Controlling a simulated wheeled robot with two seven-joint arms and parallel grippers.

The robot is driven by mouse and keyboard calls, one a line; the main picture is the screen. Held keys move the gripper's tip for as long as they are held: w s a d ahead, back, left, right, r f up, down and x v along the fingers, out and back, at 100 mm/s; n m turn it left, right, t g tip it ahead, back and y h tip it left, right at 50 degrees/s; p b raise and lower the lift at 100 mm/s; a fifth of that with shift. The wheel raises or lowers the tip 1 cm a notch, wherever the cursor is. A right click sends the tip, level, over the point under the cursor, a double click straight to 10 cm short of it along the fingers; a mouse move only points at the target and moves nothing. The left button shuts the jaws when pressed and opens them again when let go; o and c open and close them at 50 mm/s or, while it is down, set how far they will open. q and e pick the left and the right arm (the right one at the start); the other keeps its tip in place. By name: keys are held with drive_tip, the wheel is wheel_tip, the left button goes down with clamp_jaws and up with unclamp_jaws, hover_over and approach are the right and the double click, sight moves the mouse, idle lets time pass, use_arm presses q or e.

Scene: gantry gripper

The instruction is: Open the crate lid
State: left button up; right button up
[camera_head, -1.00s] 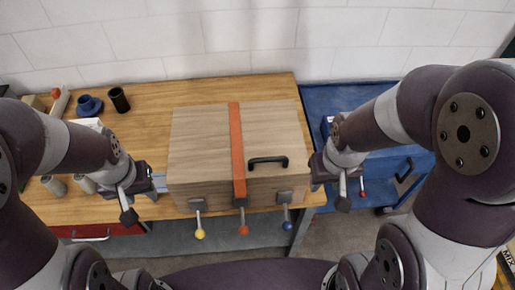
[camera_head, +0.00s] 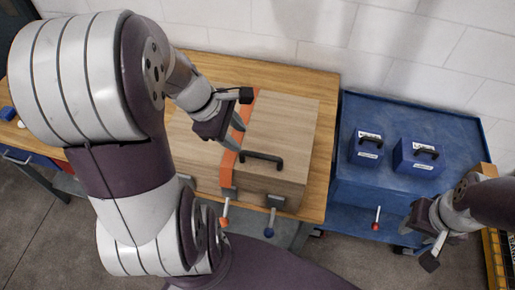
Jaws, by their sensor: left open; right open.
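The wooden crate (camera_head: 293,130) stands on the workbench with its lid down. An orange strap (camera_head: 226,172) runs across the lid, partly hidden by my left gripper. A black handle (camera_head: 262,160) sits on the lid, right of the strap. On the front, a latch with a red-orange knob (camera_head: 224,221) and one with a blue knob (camera_head: 269,231) hang down. My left arm hides the crate's left part and the yellow-knobbed latch. My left gripper (camera_head: 239,130) is open over the strap; I cannot tell whether it touches. My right gripper (camera_head: 408,243) is open and empty, right of the crate.
A blue cart (camera_head: 385,112) stands right of the workbench (camera_head: 325,92), with two blue boxes (camera_head: 367,148) (camera_head: 418,156) with handles on top. A red-knobbed lever (camera_head: 376,225) is at its front. Bench space behind the crate is clear.

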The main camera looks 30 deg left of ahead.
sight(259, 154)
use_arm(q)
drive_tip(key=x, duration=0.5)
drive_tip(key=b+x, duration=0.1)
drive_tip(key=x, duration=0.2)
drive_tip(key=shift+w+d, duration=0.25)
drive_tip(key=shift+d, duration=0.25)
drive_tip(key=shift+a+f, duration=0.15)
drive_tip(key=shift+f, duration=0.3)
drive_tip(key=shift+c, duration=0.9)
drive_tip(key=shift+w+r, duration=0.1)
clamp_jaws()
